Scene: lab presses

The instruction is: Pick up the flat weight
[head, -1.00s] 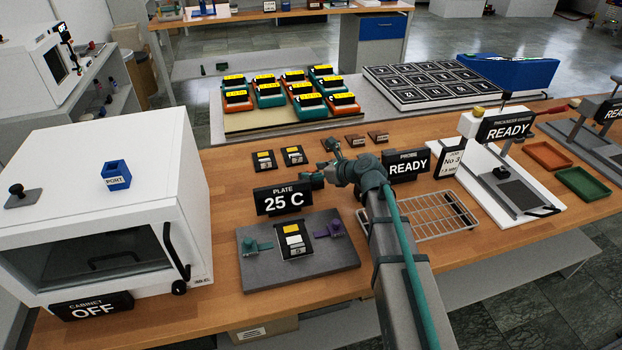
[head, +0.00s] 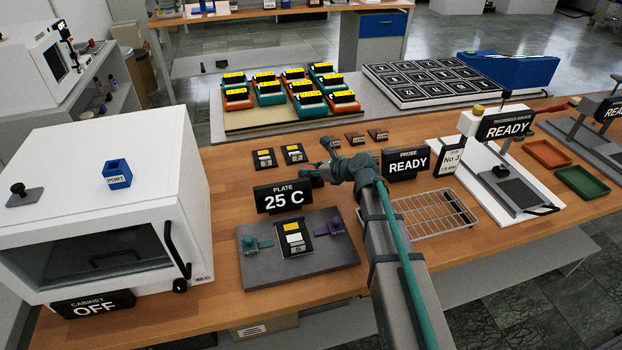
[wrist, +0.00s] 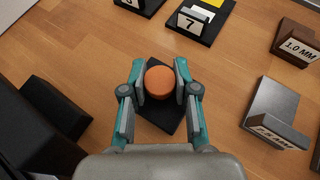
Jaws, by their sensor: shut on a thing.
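The flat weight, a dark flat plate with a round orange knob (wrist: 159,82), lies between my fingers in the wrist view. My gripper (wrist: 160,84) is shut on the orange knob, one teal-and-grey finger on each side. The dark plate (wrist: 162,118) shows beneath the knob, partly covered by the fingers. In the head view my gripper (head: 317,161) is low over the bench behind the "PLATE 25 C" sign, and the weight is hidden there. I cannot tell whether the plate touches the bench.
A card marked 7 (wrist: 197,20) lies ahead. Small blocks, one a grey metal block (wrist: 272,108), stand to the right; a black sign body (wrist: 50,112) is at left. The "PLATE 25 C" sign (head: 284,196) and grey plate (head: 270,270) are in front, the "PROBE READY" sign (head: 406,163) right.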

